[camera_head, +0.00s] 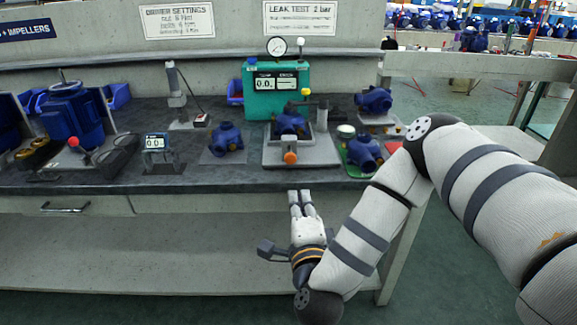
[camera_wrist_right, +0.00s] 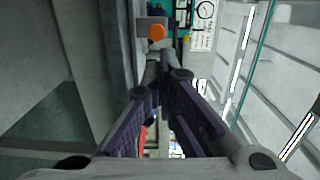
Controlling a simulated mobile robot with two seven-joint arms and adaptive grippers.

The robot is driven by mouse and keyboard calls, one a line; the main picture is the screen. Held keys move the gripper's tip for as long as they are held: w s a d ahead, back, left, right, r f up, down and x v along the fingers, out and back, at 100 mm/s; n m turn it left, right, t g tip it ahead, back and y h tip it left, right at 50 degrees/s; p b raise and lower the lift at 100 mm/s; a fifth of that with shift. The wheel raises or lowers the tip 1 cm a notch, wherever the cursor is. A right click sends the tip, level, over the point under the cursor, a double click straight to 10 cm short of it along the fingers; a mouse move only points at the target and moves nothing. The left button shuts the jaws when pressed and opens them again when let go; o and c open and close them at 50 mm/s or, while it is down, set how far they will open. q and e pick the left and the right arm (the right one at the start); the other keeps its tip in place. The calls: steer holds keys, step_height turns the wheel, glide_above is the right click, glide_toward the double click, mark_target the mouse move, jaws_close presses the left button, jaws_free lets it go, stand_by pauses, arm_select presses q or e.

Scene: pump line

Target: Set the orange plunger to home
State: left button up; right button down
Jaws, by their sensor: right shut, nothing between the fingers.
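The orange plunger (camera_head: 290,157) is a small round knob on the front of a grey fixture (camera_head: 272,150) on the bench. It also shows in the right wrist view (camera_wrist_right: 156,32), just beyond my fingertips. A blue pump sits in the fixture behind the plunger. My right gripper (camera_head: 301,196) is in front of the bench edge, below and short of the plunger, with its fingers pointing toward the bench. Its fingers are together and empty; in the right wrist view the fingertips (camera_wrist_right: 160,58) are apart from the plunger. My left gripper is not in view.
A teal leak tester (camera_head: 276,92) with a dial gauge stands behind the fixture. Blue pumps stand to the left (camera_head: 226,140) and right (camera_head: 364,152) of it. A small display (camera_head: 156,143) stands farther left. The bench front has a drawer (camera_head: 70,206).

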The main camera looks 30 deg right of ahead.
mark_target(291, 158)
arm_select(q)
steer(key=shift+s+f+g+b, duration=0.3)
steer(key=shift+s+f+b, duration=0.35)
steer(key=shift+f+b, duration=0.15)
arm_select(e)
steer(key=x, duration=1.4)
steer(key=shift+a+f, duration=0.1)
steer(key=shift+a, duration=0.05)
steer(key=shift+f+b+x, duration=0.2)
steer(key=shift+b+x, duration=0.3)
steer(key=shift+x, duration=0.7)
steer(key=shift+w, duration=0.25)
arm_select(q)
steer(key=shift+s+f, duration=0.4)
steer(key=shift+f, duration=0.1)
arm_select(e)
steer(key=shift+d+r, duration=0.2)
steer(key=shift+r, duration=0.05)
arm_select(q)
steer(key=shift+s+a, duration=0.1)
arm_select(e)
steer(key=shift+a+f, duration=0.1)
